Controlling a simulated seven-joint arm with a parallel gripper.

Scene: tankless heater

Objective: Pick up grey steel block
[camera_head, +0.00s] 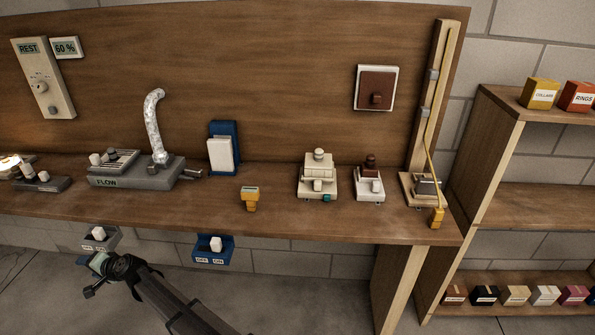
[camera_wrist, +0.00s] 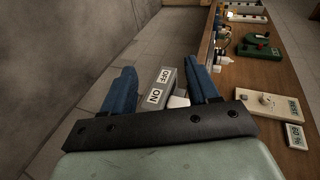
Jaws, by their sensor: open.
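A small grey metallic block (camera_head: 428,187) sits on a cream-and-wood base at the right end of the bench, by the upright post. It looks like the grey steel block, but it is small and I cannot be sure. It does not show in the wrist view. My gripper (camera_head: 97,263) is at the lower left, below the bench's front edge and far from that block. In the wrist view its two blue fingers (camera_wrist: 163,82) are spread apart. A grey OFF/ON switch box (camera_wrist: 160,87) with a white rocker shows between and beyond them. Nothing is held.
The wooden bench (camera_head: 270,222) carries a FLOW unit (camera_head: 130,178) with a silver hose, a yellow part (camera_head: 250,199) and cream fixtures (camera_head: 318,178). A blue OFF/ON switch box (camera_head: 212,252) hangs under the front edge. A shelf (camera_head: 545,190) stands at right. Bench top between yellow part and fixtures is clear.

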